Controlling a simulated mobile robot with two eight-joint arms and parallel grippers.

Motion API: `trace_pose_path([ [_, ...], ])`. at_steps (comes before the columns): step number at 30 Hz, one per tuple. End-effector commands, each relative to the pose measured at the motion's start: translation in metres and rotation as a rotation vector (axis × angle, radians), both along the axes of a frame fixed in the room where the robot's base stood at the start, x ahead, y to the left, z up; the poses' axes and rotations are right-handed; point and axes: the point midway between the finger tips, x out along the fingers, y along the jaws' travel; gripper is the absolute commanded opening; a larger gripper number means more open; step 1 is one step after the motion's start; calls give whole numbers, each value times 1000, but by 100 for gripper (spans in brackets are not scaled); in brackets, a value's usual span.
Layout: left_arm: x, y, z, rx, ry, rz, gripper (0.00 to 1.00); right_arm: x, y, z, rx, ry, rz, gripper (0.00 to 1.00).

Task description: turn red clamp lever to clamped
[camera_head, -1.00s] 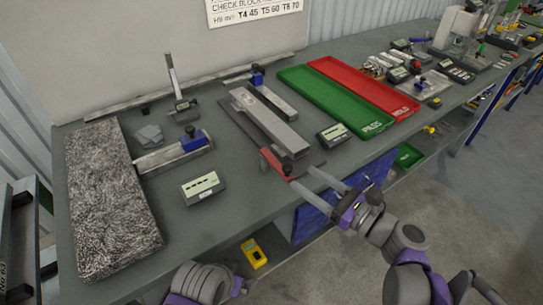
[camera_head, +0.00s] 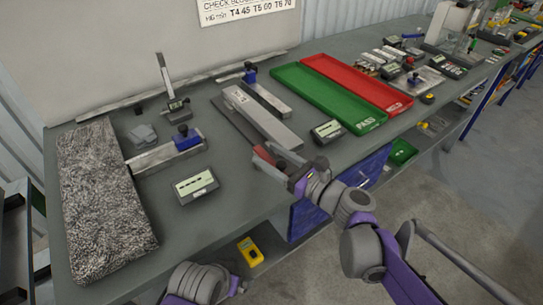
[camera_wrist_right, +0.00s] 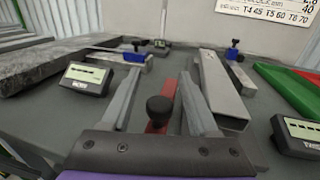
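The red clamp lever (camera_head: 268,168) is at the front edge of the bench, at the near end of a long grey metal bar fixture (camera_head: 258,117). In the right wrist view the red lever (camera_wrist_right: 168,88) points away from me, with a black knob (camera_wrist_right: 159,109) on its near end. My right gripper (camera_head: 272,156) is at the lever and partly hides it. In the wrist view its two fingers (camera_wrist_right: 160,98) stand on either side of the knob and lever, apart, with visible gaps. My left arm shows at the bottom; its gripper is out of view.
A digital readout box (camera_head: 195,186) stands left of the lever, and another (camera_head: 326,132) stands right. Green (camera_head: 318,98) and red (camera_head: 372,88) trays lie behind. A speckled stone slab (camera_head: 100,200) fills the bench's left end.

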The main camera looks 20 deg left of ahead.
Motion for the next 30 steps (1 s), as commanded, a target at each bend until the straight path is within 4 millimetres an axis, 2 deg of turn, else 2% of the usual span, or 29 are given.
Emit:
trace_pose_path([
  [1, 0, 0, 0, 0, 0, 0, 100, 0, 0, 0, 0, 0, 0, 51],
  [9, 0, 0, 0, 0, 0, 0, 100, 0, 0, 0, 0, 0, 0, 2],
  [10, 0, 0, 0, 0, 0, 0, 100, 0, 0, 0, 0, 0, 0, 0],
  [30, 0, 0, 0, 0, 0, 0, 100, 0, 0, 0, 0, 0, 0, 0],
])
